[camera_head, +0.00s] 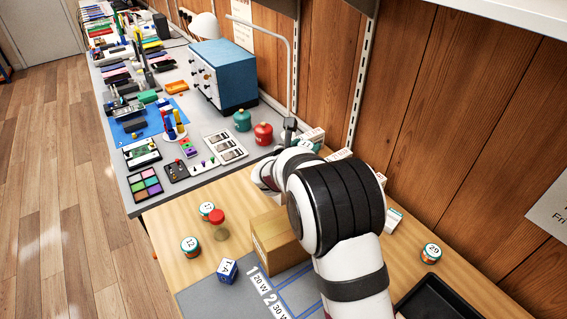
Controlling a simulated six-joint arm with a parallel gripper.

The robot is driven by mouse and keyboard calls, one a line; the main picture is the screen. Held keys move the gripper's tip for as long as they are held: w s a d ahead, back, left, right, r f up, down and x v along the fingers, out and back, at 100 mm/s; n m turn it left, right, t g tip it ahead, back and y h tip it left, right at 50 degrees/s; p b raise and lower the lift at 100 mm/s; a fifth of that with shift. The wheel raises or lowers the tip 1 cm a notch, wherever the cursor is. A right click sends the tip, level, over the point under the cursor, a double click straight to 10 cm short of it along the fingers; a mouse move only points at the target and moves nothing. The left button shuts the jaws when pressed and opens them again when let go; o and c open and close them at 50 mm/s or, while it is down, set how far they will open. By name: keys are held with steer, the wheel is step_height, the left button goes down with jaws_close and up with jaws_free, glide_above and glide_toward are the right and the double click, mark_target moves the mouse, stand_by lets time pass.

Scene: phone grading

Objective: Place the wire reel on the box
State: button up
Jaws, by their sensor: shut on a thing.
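The brown cardboard box (276,240) stands on the wooden bench, partly covered on its right by my arm. My arm reaches up from the bottom and bends left, its white wrist end beyond the box near the grey bench's edge. My gripper's fingers are hidden behind the arm, so neither they nor anything in them can be seen. I cannot clearly make out a wire reel in this view. No reel shows on the visible part of the box top.
A black tray (440,305) lies at lower right. Red (263,134) and green (242,120) canisters and a blue instrument (224,75) stand behind.

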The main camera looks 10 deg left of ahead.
steer(key=a+f, duration=0.2)
steer(key=a, duration=0.1)
steer(key=w+a+f, duration=0.1)
steer(key=a, duration=0.1)
steer(key=shift+a+f, duration=0.1)
steer(key=shift+f, duration=0.05)
step_height(320, 180, down, 3)
steer(key=shift+a+f, duration=0.1)
steer(key=shift+f, duration=0.35)
steer(key=shift+f, duration=0.15)
steer(key=o, duration=1.4)
steer(key=shift+c, duration=0.2)
